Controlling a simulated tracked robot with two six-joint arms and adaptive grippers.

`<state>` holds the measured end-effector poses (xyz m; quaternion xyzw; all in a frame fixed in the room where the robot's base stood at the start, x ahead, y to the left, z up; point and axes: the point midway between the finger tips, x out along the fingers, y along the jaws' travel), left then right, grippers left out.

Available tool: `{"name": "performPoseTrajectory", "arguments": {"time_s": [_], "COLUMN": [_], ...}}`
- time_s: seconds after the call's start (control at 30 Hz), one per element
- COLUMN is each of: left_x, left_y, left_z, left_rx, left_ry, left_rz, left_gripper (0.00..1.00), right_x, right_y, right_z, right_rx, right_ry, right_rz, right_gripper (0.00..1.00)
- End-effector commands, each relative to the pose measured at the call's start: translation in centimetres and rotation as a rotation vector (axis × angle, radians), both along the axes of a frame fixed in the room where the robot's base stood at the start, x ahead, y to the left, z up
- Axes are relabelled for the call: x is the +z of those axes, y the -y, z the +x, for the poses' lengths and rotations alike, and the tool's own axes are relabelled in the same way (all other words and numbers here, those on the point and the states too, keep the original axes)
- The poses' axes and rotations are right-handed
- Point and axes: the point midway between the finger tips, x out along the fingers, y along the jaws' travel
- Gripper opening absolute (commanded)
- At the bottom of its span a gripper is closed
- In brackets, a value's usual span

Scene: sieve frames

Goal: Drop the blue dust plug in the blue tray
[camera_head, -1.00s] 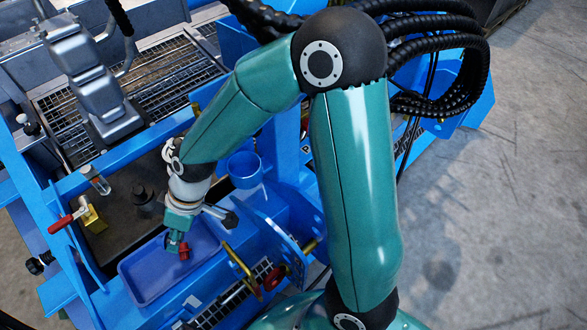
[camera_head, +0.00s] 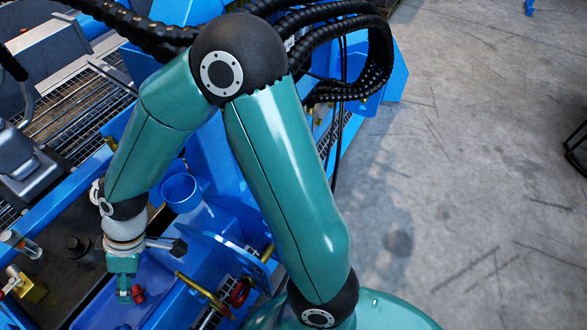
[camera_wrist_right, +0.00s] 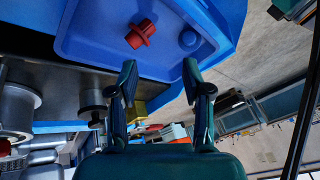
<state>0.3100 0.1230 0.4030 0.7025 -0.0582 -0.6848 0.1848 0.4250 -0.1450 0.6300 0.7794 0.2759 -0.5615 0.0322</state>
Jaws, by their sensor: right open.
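The blue tray (camera_wrist_right: 100,35) fills the top of the right wrist view, and part of it shows at the lower left of the head view (camera_head: 160,285). A round blue dust plug (camera_wrist_right: 189,38) lies inside the tray, apart from the fingers. A red plug (camera_wrist_right: 140,34) lies beside it in the tray. My right gripper (camera_wrist_right: 158,76) is open, with nothing between its fingers. In the head view, my right gripper (camera_head: 126,291) is over the tray beside the red plug (camera_head: 138,293). I cannot make out the blue plug in the head view. My left gripper is not in view.
A blue cup (camera_head: 181,191) stands behind the tray. A brass-coloured fitting (camera_head: 32,288) is at the far left, and a yellow handle (camera_head: 203,293) is right of the tray. Bare concrete floor (camera_head: 470,180) lies to the right.

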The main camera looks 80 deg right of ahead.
Motion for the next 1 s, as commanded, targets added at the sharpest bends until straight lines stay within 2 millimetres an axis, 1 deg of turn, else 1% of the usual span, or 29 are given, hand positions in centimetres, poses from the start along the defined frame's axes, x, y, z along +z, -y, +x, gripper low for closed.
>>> {"name": "performPoseTrajectory", "arguments": {"time_s": [0.17, 0.4, 0.5, 0.6, 0.8, 1.0], "left_x": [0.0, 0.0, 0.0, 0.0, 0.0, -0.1], "left_y": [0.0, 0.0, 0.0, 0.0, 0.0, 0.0], "left_z": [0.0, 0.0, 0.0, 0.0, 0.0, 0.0], "left_rx": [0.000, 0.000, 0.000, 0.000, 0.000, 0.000], "left_ry": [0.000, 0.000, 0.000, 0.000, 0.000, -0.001], "left_rz": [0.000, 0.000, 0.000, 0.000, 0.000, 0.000], "left_gripper": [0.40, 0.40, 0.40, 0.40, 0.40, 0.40], "right_x": [2.3, 6.7, 8.2, 9.3, 10.1, 10.1], "right_y": [1.1, 3.0, 3.7, 4.1, 4.5, 4.4], "right_z": [-0.4, -1.4, -1.9, -2.1, -2.4, -2.4], "right_rx": [-0.004, -0.005, -0.004, -0.003, -0.001, 0.001], "right_ry": [0.007, 0.007, 0.006, 0.004, 0.002, 0.001], "right_rz": [0.000, -0.001, 0.000, 0.000, -0.001, -0.001], "right_gripper": [0.49, 0.49, 0.49, 0.49, 0.49, 0.49]}}
